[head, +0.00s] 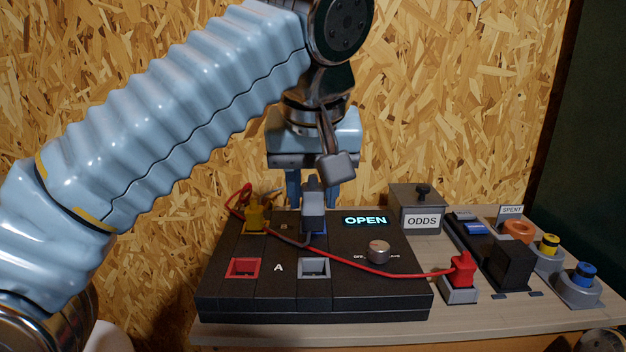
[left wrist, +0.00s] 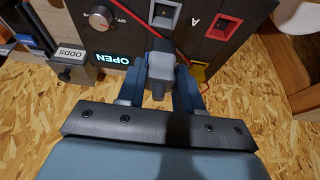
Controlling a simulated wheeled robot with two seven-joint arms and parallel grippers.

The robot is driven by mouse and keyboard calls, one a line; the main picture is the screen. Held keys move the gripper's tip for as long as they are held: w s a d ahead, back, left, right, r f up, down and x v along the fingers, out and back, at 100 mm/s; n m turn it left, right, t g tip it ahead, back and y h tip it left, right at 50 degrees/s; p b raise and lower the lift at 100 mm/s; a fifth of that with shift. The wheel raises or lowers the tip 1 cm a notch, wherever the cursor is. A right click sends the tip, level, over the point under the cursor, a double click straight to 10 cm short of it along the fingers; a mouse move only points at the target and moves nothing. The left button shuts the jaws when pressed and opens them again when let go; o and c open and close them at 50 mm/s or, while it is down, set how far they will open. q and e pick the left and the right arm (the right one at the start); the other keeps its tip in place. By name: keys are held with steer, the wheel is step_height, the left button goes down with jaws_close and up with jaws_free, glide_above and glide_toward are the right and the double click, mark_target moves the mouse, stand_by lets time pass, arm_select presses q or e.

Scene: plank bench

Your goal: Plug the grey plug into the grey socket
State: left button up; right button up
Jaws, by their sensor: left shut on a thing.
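The grey plug (head: 314,203) is upright between the fingers of my left gripper (head: 313,190), at the back edge of the black panel. It also shows in the left wrist view (left wrist: 160,65), with my left gripper (left wrist: 163,92) shut on it. My right gripper is not in view.
A red socket (head: 243,268) lies left of the grey one. A yellow plug (head: 256,213) stands at the back left. A red cable crosses the panel to a red plug (head: 462,268) on a stand. A knob (head: 378,251) and ODDS box (head: 421,208) are to the right.

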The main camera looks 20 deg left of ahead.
mark_target(314, 215)
arm_select(q)
steer(key=shift+w, duration=0.15)
steer(key=shift+f+b, duration=2.4)
steer(key=shift+f, duration=0.55)
steer(key=shift+p, duration=0.6)
steer(key=shift+f+b, duration=1.2)
steer(key=shift+f, duration=0.45)
steer(key=o, duration=1.1)
